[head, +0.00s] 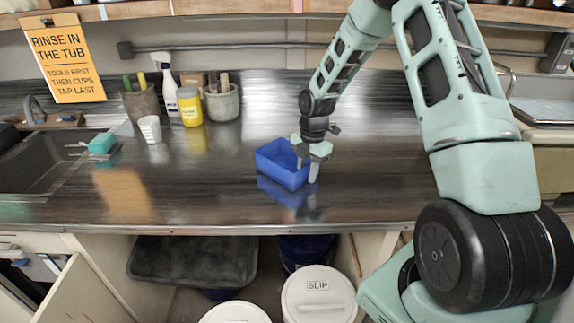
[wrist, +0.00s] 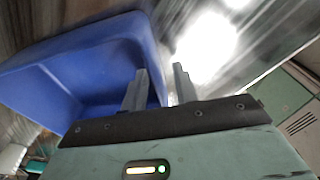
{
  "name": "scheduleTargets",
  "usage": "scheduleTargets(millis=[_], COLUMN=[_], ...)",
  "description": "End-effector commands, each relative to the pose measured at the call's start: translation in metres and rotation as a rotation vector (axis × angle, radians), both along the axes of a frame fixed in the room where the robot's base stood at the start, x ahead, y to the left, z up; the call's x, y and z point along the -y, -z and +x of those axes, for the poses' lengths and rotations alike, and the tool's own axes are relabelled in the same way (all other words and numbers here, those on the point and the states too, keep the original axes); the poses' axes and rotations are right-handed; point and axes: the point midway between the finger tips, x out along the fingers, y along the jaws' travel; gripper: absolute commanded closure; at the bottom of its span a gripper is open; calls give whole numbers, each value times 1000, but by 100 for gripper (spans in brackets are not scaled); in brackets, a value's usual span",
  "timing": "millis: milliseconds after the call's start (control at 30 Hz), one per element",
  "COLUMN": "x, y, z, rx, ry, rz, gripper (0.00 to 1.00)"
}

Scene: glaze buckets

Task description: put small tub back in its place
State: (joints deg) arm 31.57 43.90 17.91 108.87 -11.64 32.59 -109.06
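My gripper (head: 307,172) points down at the tub's right side. In the wrist view my gripper (wrist: 160,88) has its fingers apart, one over the inside of the tub and one beyond its wall. The wall's edge shows between them, with a gap visible. I cannot tell whether either finger touches the wall.
A sink (head: 45,165) with a teal sponge (head: 102,143) is at the left. A white cup (head: 150,129), spray bottle (head: 169,88), yellow jar (head: 190,108) and tool pots stand behind. Below are a black tray (head: 190,262) and a lidded SLIP bucket (head: 318,298). The counter's middle is clear.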

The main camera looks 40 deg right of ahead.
Motion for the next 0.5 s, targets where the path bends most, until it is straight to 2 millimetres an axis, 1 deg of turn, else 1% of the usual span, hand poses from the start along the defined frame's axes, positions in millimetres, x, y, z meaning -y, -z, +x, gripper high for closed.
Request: scheduleTargets(millis=[33,67,100,133,167,500], x=[0,0,0,0,0,0], y=[0,0,0,0,0,-1], z=[0,0,0,0,0,0], rx=[0,0,0,0,0,1], ry=[0,0,0,0,0,0], rz=[0,0,0,0,0,0], gripper=[71,76,88,96,100,100])
